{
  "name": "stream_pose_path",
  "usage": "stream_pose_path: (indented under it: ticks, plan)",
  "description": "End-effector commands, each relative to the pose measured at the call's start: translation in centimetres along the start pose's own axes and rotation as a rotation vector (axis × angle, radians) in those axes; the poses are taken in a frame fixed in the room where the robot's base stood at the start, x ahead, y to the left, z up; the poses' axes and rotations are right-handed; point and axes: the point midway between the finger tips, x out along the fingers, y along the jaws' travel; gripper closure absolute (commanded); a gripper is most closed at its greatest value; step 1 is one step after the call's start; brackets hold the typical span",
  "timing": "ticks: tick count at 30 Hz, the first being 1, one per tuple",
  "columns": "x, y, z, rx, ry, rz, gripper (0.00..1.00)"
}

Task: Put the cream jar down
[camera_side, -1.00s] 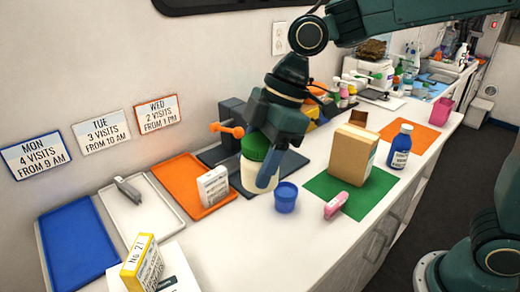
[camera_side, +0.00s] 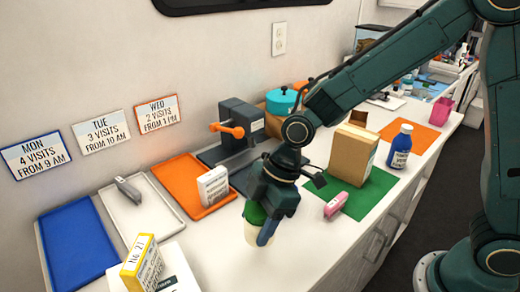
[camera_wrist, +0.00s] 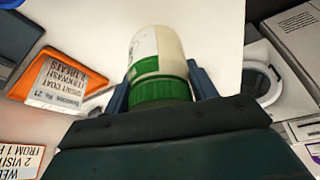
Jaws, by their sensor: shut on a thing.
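The cream jar has a cream body with a green lid. In the side view it (camera_side: 251,231) is at the counter's front middle, right of the orange tray, partly covered by my gripper. My gripper (camera_side: 258,226) is shut on it from above, blue fingers on either side. In the wrist view the jar (camera_wrist: 158,52) sits between the fingers, lid toward the palm, over white counter. It looks roughly upright. I cannot tell whether its base touches the counter.
Blue (camera_side: 75,245), white (camera_side: 138,212) and orange (camera_side: 172,185) trays lie left; a white box (camera_side: 213,187) stands on the orange one. A yellow box (camera_side: 142,262) is front left. A brown box (camera_side: 352,155), pink item (camera_side: 336,204) and blue bottle (camera_side: 401,146) are right.

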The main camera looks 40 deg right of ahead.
Motion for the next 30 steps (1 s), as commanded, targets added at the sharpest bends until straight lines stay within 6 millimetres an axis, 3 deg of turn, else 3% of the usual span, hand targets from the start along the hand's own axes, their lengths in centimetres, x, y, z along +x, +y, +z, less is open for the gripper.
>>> stream_pose_path:
  ticks: [13,24,30]
  plan:
    - [1.5,0.0,0.6,0.0,0.0,-0.002,0.71]
    - [4.7,0.0,1.9,0.0,0.001,-0.001,0.71]
    - [4.9,0.0,2.0,0.0,0.001,0.0,0.71]
